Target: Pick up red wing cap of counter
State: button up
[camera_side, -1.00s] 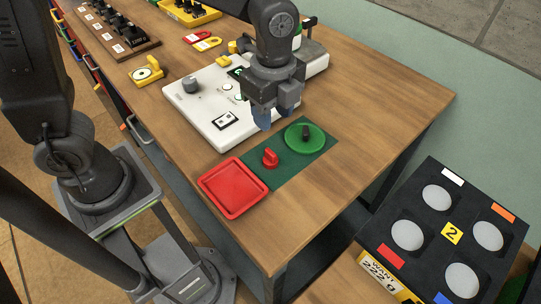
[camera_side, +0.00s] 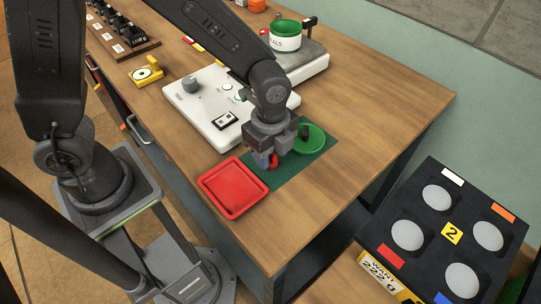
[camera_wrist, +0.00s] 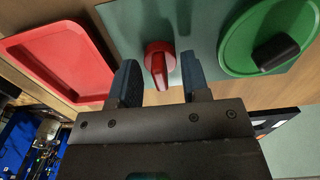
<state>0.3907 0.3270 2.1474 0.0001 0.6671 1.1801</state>
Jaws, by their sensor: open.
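The red wing cap (camera_wrist: 159,62) stands on the dark green mat (camera_wrist: 135,22), between the red tray and the green round lid. In the wrist view it lies just beyond and between my open fingertips, with nothing held. In the side view my gripper (camera_side: 268,160) is low over the mat, and its fingers hide most of the cap (camera_side: 273,161). My gripper (camera_wrist: 160,80) is open, one blue finger on each side of the cap's line. I cannot tell whether a finger touches the cap.
The red tray (camera_side: 211,190) is left of the mat. The green lid with a black knob (camera_side: 316,140) is close on the right. A white panel (camera_side: 200,118) and a scale with a green-rimmed cup (camera_side: 286,42) stand behind. A black board (camera_side: 410,208) is lower right.

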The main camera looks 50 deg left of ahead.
grip_shut()
dwell(0.3)
